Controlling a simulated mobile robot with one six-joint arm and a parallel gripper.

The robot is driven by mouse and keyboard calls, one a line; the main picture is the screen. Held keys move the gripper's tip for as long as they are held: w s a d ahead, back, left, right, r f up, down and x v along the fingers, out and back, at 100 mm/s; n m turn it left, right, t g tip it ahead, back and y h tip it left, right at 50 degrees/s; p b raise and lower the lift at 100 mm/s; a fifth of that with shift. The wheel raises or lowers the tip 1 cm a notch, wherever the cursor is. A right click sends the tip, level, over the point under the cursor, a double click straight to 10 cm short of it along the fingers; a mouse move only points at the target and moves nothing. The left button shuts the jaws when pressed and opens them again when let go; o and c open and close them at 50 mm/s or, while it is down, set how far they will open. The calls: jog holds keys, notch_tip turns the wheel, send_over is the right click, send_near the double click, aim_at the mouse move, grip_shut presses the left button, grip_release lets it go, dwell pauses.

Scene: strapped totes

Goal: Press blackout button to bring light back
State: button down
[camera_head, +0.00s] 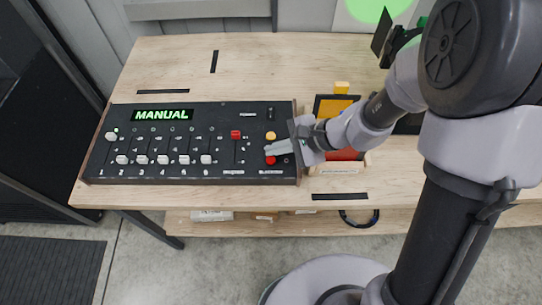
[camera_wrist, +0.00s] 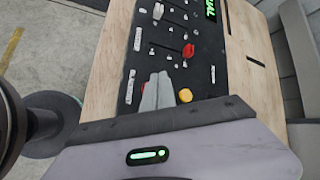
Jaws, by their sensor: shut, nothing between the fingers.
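The black control panel (camera_head: 215,117) lies on the wooden table, its green display (camera_head: 162,115) reading MANUAL. At its right end are a yellow button (camera_head: 271,135) and, nearer the front edge, a red button (camera_head: 270,160) above a small label, hard to read. My gripper (camera_head: 267,149) is shut and empty, its tips over the panel between these buttons. I cannot tell whether it touches the red button.
A red slider knob (camera_head: 236,134) stands left of the buttons, and several white slider knobs (camera_head: 163,160) lie farther left. A dark holder with coloured cards (camera_head: 337,107) stands right of the panel, partly behind my arm. The table (camera_head: 270,70) is mostly clear behind the panel.

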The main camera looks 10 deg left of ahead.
aim_at(275, 160)
jog(key=shift+r+p, duration=1.05)
jog(key=shift+r, duration=0.85)
jog(key=shift+f, duration=0.1)
jog(key=s+d+r+n+t+h+b, duration=0.2)
jog(key=s+d+r+h+b, duration=0.1)
jog(key=d, duration=0.6)
jog(key=s+d+r+n+t+h+b, duration=0.3)
jog(key=s+d+r+h+b, duration=0.1)
jog(key=s+d+r, duration=0.3)
jog(key=shift+s+d+n+b, duration=0.3)
jog(key=shift+s+d+b, duration=0.45)
jog(key=shift+s+d, duration=0.45)
